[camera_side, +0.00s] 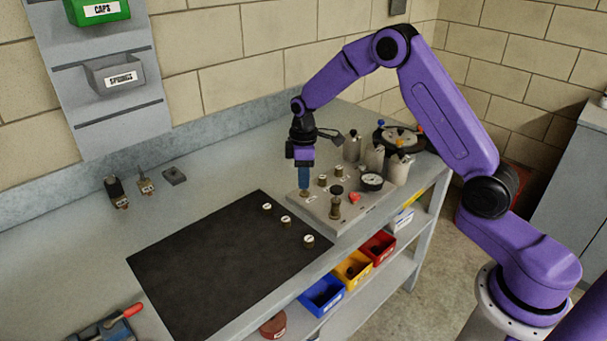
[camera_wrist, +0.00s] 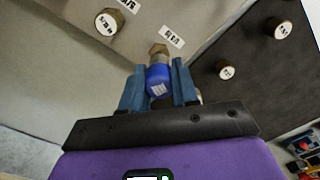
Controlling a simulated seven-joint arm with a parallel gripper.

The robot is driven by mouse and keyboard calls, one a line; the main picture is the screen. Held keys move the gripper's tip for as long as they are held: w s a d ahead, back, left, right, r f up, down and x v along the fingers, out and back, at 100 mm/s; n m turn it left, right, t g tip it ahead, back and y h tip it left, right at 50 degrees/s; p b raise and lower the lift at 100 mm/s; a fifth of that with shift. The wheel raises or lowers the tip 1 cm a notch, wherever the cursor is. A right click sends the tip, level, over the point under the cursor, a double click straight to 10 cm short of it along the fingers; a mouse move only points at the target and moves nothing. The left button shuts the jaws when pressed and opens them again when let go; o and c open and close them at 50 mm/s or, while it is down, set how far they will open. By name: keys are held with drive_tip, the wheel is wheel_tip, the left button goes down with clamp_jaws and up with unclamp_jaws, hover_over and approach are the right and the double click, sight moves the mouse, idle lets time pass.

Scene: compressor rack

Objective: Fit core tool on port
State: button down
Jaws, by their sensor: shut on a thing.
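My gripper (camera_wrist: 158,90) is shut on a blue cylindrical tool with a white label, the core tool (camera_wrist: 157,75). In the side view my gripper (camera_side: 303,172) points down over the left part of the grey port plate (camera_side: 318,213). A brass hex port (camera_wrist: 158,50) shows right at the tool's far end in the wrist view. The tool and port look in line, but I cannot tell whether they touch or are engaged. In the side view the port (camera_side: 304,194) sits directly beneath the blue fingers, which hide most of the tool.
Other brass ports, a gauge (camera_side: 372,182) and pale cylinders (camera_side: 398,169) stand right of my gripper. A black mat (camera_side: 215,270) with several small brass caps (camera_side: 286,221) lies in front. Small tools (camera_side: 146,186) lie at the back left. The bench between is clear.

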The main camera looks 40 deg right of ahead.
drive_tip(key=shift+f, duration=1.05)
idle(0.4)
drive_tip(key=shift+c, duration=1.9)
unclamp_jaws()
drive_tip(key=shift+r, duration=0.1)
drive_tip(key=shift+r, duration=3.35)
